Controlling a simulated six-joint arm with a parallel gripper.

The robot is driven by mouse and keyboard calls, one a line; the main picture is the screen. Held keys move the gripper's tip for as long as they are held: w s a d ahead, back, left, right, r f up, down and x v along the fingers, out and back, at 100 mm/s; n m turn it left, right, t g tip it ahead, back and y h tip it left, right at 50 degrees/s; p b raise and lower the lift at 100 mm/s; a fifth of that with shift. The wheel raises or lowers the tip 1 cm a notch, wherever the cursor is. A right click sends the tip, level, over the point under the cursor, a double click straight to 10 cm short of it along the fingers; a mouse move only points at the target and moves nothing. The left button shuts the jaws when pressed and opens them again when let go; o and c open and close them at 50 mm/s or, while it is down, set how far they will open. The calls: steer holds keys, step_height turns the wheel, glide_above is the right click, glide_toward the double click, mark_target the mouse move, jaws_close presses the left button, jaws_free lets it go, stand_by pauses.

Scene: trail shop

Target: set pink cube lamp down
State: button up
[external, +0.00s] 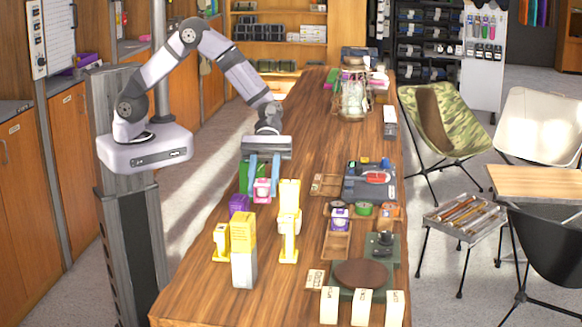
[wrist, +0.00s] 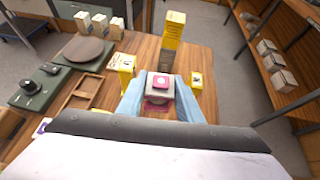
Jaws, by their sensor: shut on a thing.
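The pink cube lamp (external: 262,190) is held between the two blue fingers of my gripper (external: 262,177) over the left part of the wooden counter. In the wrist view the lamp (wrist: 160,84) shows a pink top with a pale round mark and a greyish body, with a pink area below. My gripper (wrist: 159,97) is shut on it there. I cannot tell whether the lamp's underside touches the counter.
Yellow boxes (external: 244,246) stand in front of the lamp, with a purple item (external: 239,204) to its left and a green box (external: 251,176) behind. Wooden trays (external: 336,245) and a round brown plate (external: 361,273) lie right. The counter's front left (external: 196,294) is clear.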

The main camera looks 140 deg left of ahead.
steer(key=s+d+f+m+g+h, duration=0.1)
steer(key=s+d+f, duration=0.3)
steer(key=s+d, duration=0.2)
steer(key=s+d+f+m+h, duration=0.1)
steer(key=s+d+f, duration=0.4)
steer(key=d, duration=0.4)
steer(key=shift+s+d+m+g, duration=0.2)
steer(key=shift+s+m+g, duration=0.15)
steer(key=shift+s, duration=0.2)
steer(key=shift+r, duration=0.15)
step_height(320, 180, up, 11)
steer(key=w+a+n+t+y+p, duration=0.2)
steer(key=w+a+n, duration=0.1)
steer(key=w+a, duration=1.05)
steer(key=w+a+n+t+y+p, duration=0.25)
steer(key=w+a, duration=0.75)
steer(key=w, duration=0.6)
steer(key=shift+n+g, duration=0.3)
steer(key=shift+g, duration=0.2)
steer(key=f, duration=0.3)
steer(key=f+b, duration=0.1)
steer(key=f, duration=0.1)
steer(key=shift+w+a, duration=0.2)
steer(key=shift+a, duration=0.1)
steer(key=shift+f, duration=0.2)
steer(key=shift+f+b, duration=1.6)
steer(key=shift+f, duration=1.65)
